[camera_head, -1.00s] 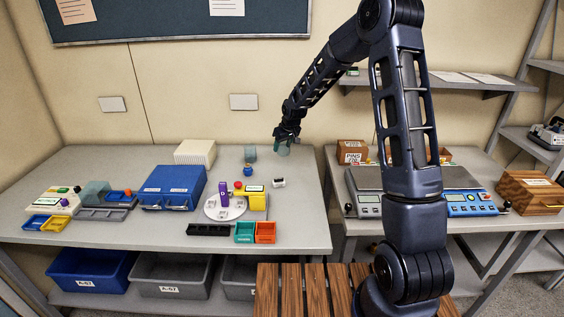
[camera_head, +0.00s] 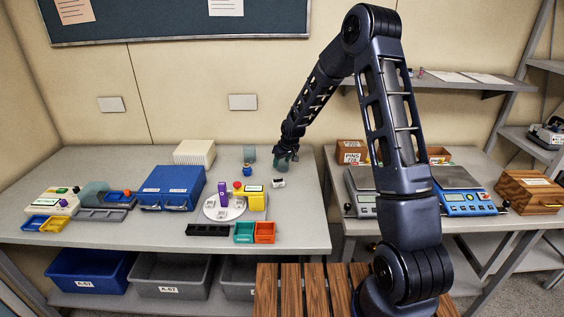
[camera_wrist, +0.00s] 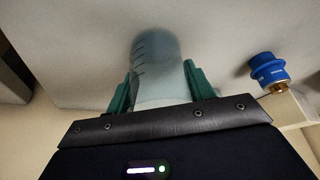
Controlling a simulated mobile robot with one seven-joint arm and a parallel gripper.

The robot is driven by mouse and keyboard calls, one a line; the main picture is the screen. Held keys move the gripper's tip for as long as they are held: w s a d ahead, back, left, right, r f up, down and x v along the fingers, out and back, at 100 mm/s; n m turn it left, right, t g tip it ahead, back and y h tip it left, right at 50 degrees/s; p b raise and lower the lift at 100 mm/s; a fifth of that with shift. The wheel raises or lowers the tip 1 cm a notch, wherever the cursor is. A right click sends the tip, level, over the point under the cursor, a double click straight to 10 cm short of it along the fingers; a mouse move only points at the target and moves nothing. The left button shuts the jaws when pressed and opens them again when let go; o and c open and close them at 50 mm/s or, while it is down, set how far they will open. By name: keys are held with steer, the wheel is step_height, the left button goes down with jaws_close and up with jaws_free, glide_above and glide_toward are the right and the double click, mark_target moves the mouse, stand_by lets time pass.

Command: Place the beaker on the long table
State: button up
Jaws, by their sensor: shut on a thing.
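The beaker (camera_wrist: 155,60) is clear with dark graduation marks. In the wrist view it sits between the two green fingers of my gripper (camera_wrist: 158,85), which is shut on it. In the head view my gripper (camera_head: 284,160) is at the right back part of the long table (camera_head: 100,234), with the beaker (camera_head: 283,166) low between the fingers. The beaker is at or just above the tabletop; I cannot tell whether it touches.
A blue-capped part (camera_head: 247,170) and a small white item (camera_head: 278,183) are close by. A clear block (camera_head: 250,153) stands behind. A round white tray (camera_head: 212,213) and blue case (camera_head: 172,188) are further left. The table's right front corner is clear.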

steer(key=shift+f, duration=0.1)
steer(key=o, duration=1)
steer(key=shift+c, duration=0.2)
steer(key=v, duration=1.2)
steer(key=s+d+r+m+h, duration=0.2)
steer(key=s+d+r+m, duration=0.1)
steer(key=s+d+r, duration=1.35)
steer(key=s+d+r+m, duration=0.1)
steer(key=s+d, duration=0.2)
steer(key=s, duration=0.4)
steer(key=s+d+r+m, duration=0.1)
steer(key=s+d, duration=0.2)
steer(key=s, duration=0.5)
steer(key=s+d+r+m+t, duration=0.1)
steer(key=s+d+r+m, duration=0.1)
steer(key=s, duration=0.5)
steer(key=shift+s+d+h, duration=0.25)
steer(key=shift+d+h, duration=0.05)
steer(key=shift+d, duration=0.3)
